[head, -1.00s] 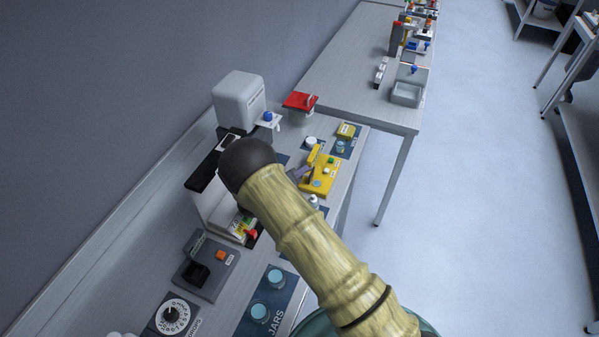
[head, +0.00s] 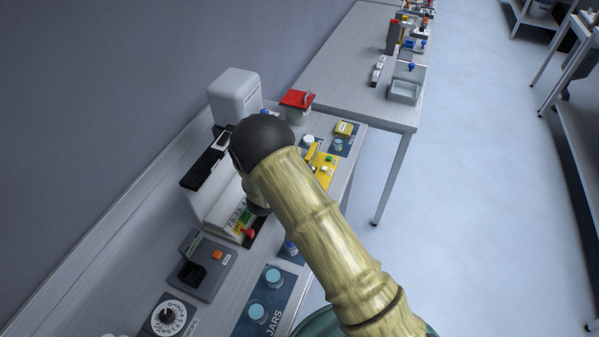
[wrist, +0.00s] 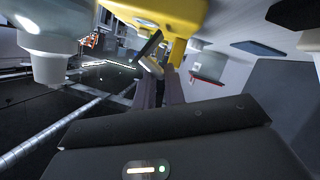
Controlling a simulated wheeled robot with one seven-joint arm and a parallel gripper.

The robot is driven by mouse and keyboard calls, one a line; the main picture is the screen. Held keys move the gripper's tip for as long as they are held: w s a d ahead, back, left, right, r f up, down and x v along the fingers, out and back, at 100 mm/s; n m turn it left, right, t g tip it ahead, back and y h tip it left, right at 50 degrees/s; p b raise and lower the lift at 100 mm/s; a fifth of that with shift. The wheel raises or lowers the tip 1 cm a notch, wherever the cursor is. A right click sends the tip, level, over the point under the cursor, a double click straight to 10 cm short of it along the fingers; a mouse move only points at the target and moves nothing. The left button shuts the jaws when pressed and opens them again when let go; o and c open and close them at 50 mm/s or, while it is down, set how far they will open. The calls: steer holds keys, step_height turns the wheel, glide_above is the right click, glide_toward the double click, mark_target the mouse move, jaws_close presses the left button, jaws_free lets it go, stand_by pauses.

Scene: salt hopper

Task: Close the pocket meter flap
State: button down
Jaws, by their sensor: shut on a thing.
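The yellow pocket meter (head: 322,170) lies on the bench in the head view, partly hidden behind my arm. In the wrist view its yellow body (wrist: 168,12) is at the top. A narrow yellow flap (wrist: 177,52) stands out from the body; its raised part (head: 312,154) also shows in the head view. My gripper (wrist: 158,76) has its two dark fingers close together at the flap's end, shut on it. The exact contact is small and partly hidden. In the head view my arm covers the gripper.
A white machine with a coloured scale (head: 240,217) stands left of my arm. A grey box with an orange button (head: 203,264), a dial (head: 170,318) and a blue jar mat (head: 270,301) are nearer. A red-lidded container (head: 297,104) stands beyond the meter.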

steer(key=m+y+b, duration=0.1)
steer(key=s+d+m+b, duration=0.1)
steer(key=b, duration=0.1)
steer(key=shift+d+f+y+b, duration=0.25)
steer(key=shift+f+y+b, duration=0.05)
steer(key=shift+f+y, duration=0.1)
steer(key=shift+s+d+r+m+b, duration=0.1)
steer(key=shift+d+m+b, duration=0.1)
steer(key=shift+m+b, duration=0.35)
steer(key=shift+t+y, duration=0.3)
steer(key=c, duration=1.5)
jaws_free()
steer(key=shift+a+r, duration=0.1)
steer(key=shift+c, duration=0.2)
steer(key=shift+r, duration=0.1)
steer(key=b+v, duration=0.2)
steer(key=v, duration=1.5)
steer(key=shift+r, duration=0.1)
